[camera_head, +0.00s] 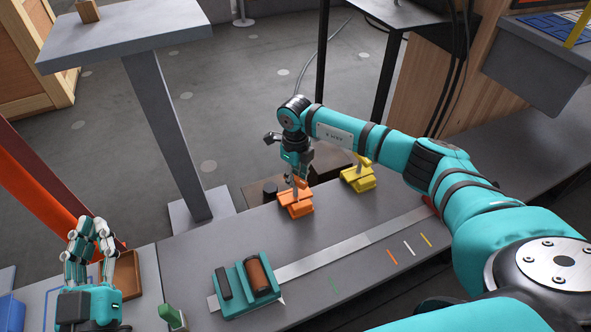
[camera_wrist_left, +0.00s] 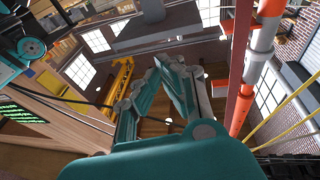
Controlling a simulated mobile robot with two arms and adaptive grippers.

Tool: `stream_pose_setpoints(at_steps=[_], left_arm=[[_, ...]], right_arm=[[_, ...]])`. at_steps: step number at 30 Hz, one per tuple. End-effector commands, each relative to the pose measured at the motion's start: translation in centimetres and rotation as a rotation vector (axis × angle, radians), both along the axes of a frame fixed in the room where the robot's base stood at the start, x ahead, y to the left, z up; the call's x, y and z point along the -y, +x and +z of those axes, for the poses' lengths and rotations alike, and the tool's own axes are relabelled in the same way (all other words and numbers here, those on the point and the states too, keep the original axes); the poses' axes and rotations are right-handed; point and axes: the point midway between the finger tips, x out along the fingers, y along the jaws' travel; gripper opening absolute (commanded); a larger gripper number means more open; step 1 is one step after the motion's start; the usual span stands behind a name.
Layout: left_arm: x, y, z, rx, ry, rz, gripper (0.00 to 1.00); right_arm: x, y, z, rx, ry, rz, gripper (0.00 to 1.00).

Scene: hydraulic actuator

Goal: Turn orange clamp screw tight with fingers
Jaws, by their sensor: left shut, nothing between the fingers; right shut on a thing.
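The orange clamp (camera_head: 297,204) sits on the grey bench near its far edge, with its screw standing up at its top. My right gripper (camera_head: 298,181) points down over it and is shut on the clamp screw; the fingers partly hide the screw. My left gripper (camera_head: 88,222) is at the lower left of the head view, pointing up, away from the clamp. Its fingers are shut and empty, and they also show in the left wrist view (camera_wrist_left: 178,85).
A yellow clamp (camera_head: 358,179) stands right of the orange one. A teal fixture holding a brown cylinder (camera_head: 259,276) sits on the bench in front. A metal strip (camera_head: 345,246) and coloured marks lie to the right. A wooden tray (camera_head: 126,276) is near my left gripper.

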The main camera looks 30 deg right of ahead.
Motion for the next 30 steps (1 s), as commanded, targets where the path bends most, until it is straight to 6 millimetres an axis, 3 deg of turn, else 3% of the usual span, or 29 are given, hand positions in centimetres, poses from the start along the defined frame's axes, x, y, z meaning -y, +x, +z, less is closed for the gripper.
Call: stream_pose_setpoints(at_steps=[6, 12, 19, 30], left_arm=[[-0.8, 0.0, -5.2, -0.304, 0.079, 0.018, 0.0], [-1.5, -0.8, -8.4, -0.48, 0.123, 0.029, 0.0], [-1.9, -1.5, -10.1, -0.569, 0.144, 0.035, 0.0], [-1.9, -1.6, -10.3, -0.582, 0.147, 0.036, 0.0]], right_arm=[[0.0, 0.0, 0.3, 0.001, -0.001, -0.146, 0.0], [0.0, 0.1, 0.2, 0.001, -0.001, -0.233, 0.0], [0.0, 0.1, 0.1, 0.002, 0.0, -0.276, 0.0], [0.0, 0.1, 0.1, 0.003, 0.0, -0.281, 0.0]])
